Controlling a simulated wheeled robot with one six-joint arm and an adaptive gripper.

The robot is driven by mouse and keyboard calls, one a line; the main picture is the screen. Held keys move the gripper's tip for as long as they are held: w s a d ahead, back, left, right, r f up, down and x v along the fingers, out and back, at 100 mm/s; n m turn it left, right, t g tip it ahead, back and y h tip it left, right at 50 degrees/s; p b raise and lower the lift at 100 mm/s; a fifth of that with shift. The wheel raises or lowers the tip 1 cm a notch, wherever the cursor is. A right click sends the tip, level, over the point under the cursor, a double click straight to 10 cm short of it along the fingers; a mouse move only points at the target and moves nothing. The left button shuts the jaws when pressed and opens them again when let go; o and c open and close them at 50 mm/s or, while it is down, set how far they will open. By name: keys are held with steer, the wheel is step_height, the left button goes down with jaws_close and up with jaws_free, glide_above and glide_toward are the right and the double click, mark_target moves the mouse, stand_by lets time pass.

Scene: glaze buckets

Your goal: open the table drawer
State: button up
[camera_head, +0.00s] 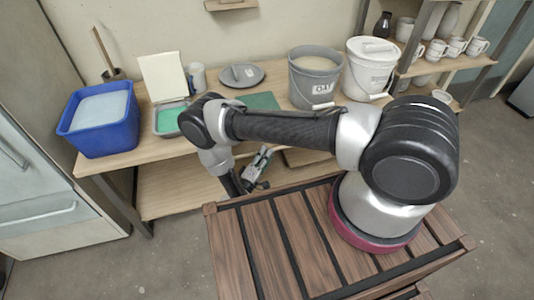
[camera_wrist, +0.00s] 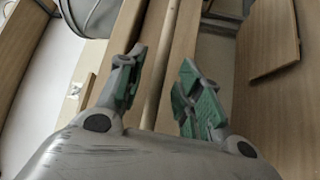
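The wooden table (camera_head: 160,148) stands against the wall, with its front edge facing me. My gripper (camera_head: 258,168) is at that front edge, below the tabletop level, partly hidden by my arm. In the wrist view my gripper (camera_wrist: 155,88) is open, its two green-padded fingers apart. A long narrow wooden bar (camera_wrist: 157,65) runs between the fingers; I cannot tell whether they touch it. It lies along the table front, and I cannot tell whether it is the drawer's handle or an edge. The drawer front is not clearly made out in the head view, where my arm covers much of the edge.
On the table stand a blue tub (camera_head: 100,142), a grey bucket (camera_head: 303,90), a white bucket (camera_head: 362,78) and a grey lid (camera_head: 242,75). A lower shelf (camera_head: 170,190) lies beneath the tabletop. Shelves with mugs (camera_head: 436,52) stand at right.

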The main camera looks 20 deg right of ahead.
steer(key=shift+x, duration=0.9)
jaws_close()
